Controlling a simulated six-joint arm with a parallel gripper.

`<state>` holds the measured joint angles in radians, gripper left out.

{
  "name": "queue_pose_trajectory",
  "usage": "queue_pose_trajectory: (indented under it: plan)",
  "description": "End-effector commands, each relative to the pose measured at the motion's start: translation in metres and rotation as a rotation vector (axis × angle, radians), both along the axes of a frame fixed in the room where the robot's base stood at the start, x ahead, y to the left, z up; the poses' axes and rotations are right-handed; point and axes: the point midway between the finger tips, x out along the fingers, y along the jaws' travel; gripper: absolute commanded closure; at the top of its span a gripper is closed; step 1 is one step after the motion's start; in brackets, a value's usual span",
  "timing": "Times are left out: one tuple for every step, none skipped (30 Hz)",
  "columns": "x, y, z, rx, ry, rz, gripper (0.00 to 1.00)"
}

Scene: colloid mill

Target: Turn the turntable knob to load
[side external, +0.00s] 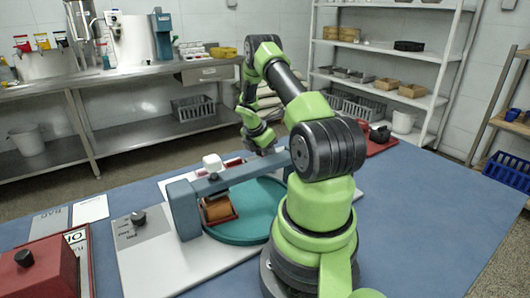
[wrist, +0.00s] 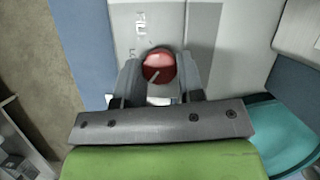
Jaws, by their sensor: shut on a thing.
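My gripper (wrist: 159,88) is shut on the knob, one finger on each side. In the side view my gripper (side external: 264,150) reaches down behind the grey beam at the far side of the teal turntable (side external: 250,232). The knob it holds is hidden there. The turntable edge also shows at the lower right of the wrist view (wrist: 283,125).
A grey beam (side external: 225,178) on posts spans the turntable, with an orange-brown block (side external: 217,210) in a red holder beneath. A black knob (side external: 138,217) is on the near white panel. A red box (side external: 40,270) stands at front left. The blue table (side external: 425,215) is clear at right.

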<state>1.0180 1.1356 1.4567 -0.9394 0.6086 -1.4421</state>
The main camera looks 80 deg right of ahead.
Motion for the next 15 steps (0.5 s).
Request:
queue_pose_trajectory:
  plan:
    - [0.0012,-0.0002,-0.0001,-0.001,-0.003,-0.029,0.88]
    - [0.0011,-0.0002,-0.0001,0.0,-0.002,-0.051,0.88]
    - [0.0015,-0.0005,-0.0001,0.0,-0.002,-0.08,0.88]
    - [0.0015,-0.0005,-0.0001,0.0,-0.002,-0.105,0.88]
    - [0.0016,-0.0005,-0.0003,0.001,-0.002,-0.131,0.88]
    - [0.0019,-0.0008,-0.0004,0.0,-0.002,-0.165,0.88]
    - [0.002,-0.0008,-0.0003,0.0,-0.002,-0.193,0.88]
    - [0.0023,-0.0009,-0.0002,0.0,-0.003,-0.222,0.88]
    - [0.0024,-0.0013,-0.0002,0.0,-0.002,-0.259,0.88]
    - [0.0026,-0.0013,-0.0005,0.001,-0.002,-0.287,0.88]
    - [0.0028,-0.0014,-0.0005,0.001,-0.003,-0.317,0.88]
    - [0.0029,-0.0016,-0.0005,0.001,-0.003,-0.356,0.88]
    - [0.003,-0.0018,-0.0003,0.001,-0.003,-0.385,0.88]
    - [0.0031,-0.002,-0.0004,0.001,-0.003,-0.412,0.88]
    - [0.0032,-0.002,-0.0007,0.001,-0.003,-0.45,0.88]
